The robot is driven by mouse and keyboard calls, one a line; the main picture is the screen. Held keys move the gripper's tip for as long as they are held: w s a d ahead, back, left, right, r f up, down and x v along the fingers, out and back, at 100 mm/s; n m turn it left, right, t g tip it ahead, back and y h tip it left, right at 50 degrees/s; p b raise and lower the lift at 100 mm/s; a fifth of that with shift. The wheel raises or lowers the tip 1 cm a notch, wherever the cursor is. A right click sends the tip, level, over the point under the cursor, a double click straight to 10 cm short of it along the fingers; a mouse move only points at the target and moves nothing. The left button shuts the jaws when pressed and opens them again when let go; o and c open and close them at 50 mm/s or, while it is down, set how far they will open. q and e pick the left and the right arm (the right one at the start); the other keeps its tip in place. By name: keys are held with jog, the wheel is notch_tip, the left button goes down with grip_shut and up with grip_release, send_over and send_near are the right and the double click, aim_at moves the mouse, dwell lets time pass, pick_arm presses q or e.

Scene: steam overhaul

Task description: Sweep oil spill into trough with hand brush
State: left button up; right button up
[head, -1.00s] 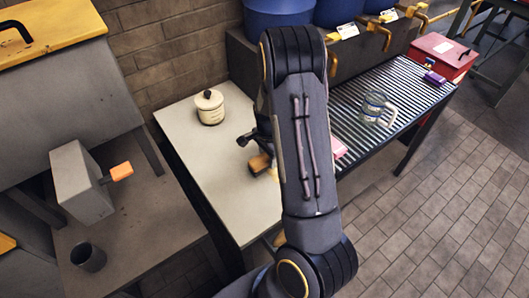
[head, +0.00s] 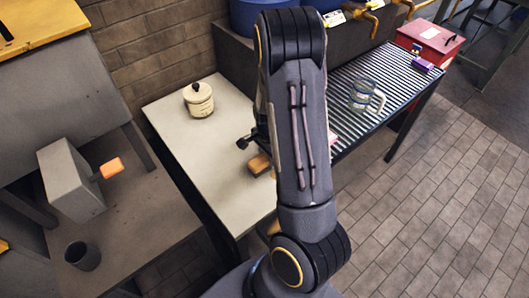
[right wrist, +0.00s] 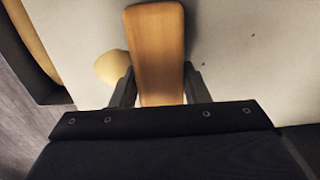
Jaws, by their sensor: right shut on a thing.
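The hand brush (head: 259,164) has a flat wooden back and is low over or on the pale table, beside my right arm. In the right wrist view, the brush (right wrist: 158,45) sits between the dark fingers of my right gripper (right wrist: 160,88), which is shut on it. A pale yellow patch (right wrist: 110,67) lies just left of the brush; it may be the oil spill. A tan curved piece (right wrist: 30,42) past the table edge may be the trough; I cannot tell. My right arm hides part of the table. My left gripper is not in view.
A cream lidded canister (head: 198,99) stands on the pale table (head: 205,150). A grey bench with a dark cup (head: 82,256) is at the left.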

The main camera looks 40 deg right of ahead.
jog(key=shift+s+a+r, duration=0.1)
jog(key=shift+s+a, duration=0.05)
jog(key=shift+s, duration=1)
jog(key=shift+s+a, duration=0.1)
jog(key=shift+s, duration=1.05)
jog(key=shift+s+a, duration=0.15)
jog(key=shift+s, duration=1.3)
jog(key=shift+s+a, duration=0.15)
jog(key=shift+s, duration=1.35)
jog(key=shift+s+a, duration=0.1)
jog(key=shift+s, duration=0.4)
notch_tip(320, 180, up, 7)
jog(key=p, duration=0.7)
jog(key=shift+w, duration=0.1)
